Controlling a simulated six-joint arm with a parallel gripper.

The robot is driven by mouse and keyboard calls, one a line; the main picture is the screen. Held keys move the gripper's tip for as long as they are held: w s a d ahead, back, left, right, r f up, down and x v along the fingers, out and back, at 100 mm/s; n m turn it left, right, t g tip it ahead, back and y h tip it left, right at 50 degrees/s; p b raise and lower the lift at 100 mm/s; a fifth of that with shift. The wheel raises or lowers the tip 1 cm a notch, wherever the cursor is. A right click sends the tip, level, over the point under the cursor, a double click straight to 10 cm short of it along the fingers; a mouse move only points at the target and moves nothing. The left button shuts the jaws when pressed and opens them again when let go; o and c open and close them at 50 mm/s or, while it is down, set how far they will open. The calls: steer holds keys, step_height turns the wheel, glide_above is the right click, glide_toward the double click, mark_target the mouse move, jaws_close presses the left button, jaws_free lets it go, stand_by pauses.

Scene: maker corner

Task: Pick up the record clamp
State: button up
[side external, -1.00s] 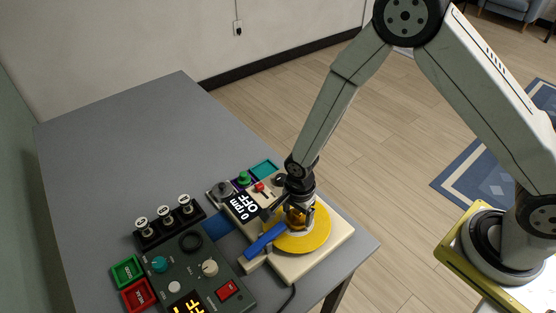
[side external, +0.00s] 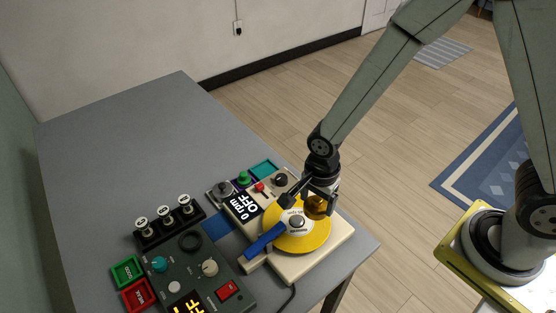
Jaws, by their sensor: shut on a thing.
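The record lies on the cream turntable (side external: 340,237). The gripper's fingers partly hide the clamp.
A blue tonearm (side external: 265,241) reaches over the record's left edge. A display reading "0 rpm OFF" (side external: 243,207) and small knobs stand behind. A dark control box (side external: 205,270) sits at the left. The table's back (side external: 140,130) is clear.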

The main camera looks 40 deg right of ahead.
steer(key=s+d+r, duration=0.2)
steer(key=s+r, duration=0.2)
steer(key=s, duration=0.5)
steer(key=shift+d+r, duration=0.2)
steer(key=shift+d, duration=0.05)
stand_by(0.4)
steer(key=shift+n, duration=0.9)
steer(key=w, duration=0.4)
steer(key=w+a, duration=0.1)
steer(key=w, duration=0.2)
steer(key=w+a+f, duration=0.1)
steer(key=w, duration=0.3)
steer(key=shift+w+f, duration=0.1)
steer(key=shift+w, duration=0.25)
steer(key=w+d+f+n, duration=0.2)
steer(key=w+f, duration=0.2)
steer(key=w, duration=0.8)
steer(key=w+d+f+n, duration=0.3)
steer(key=w+f, duration=0.2)
steer(key=w, duration=0.7)
steer(key=shift+f, duration=0.2)
steer(key=shift+f, duration=3)
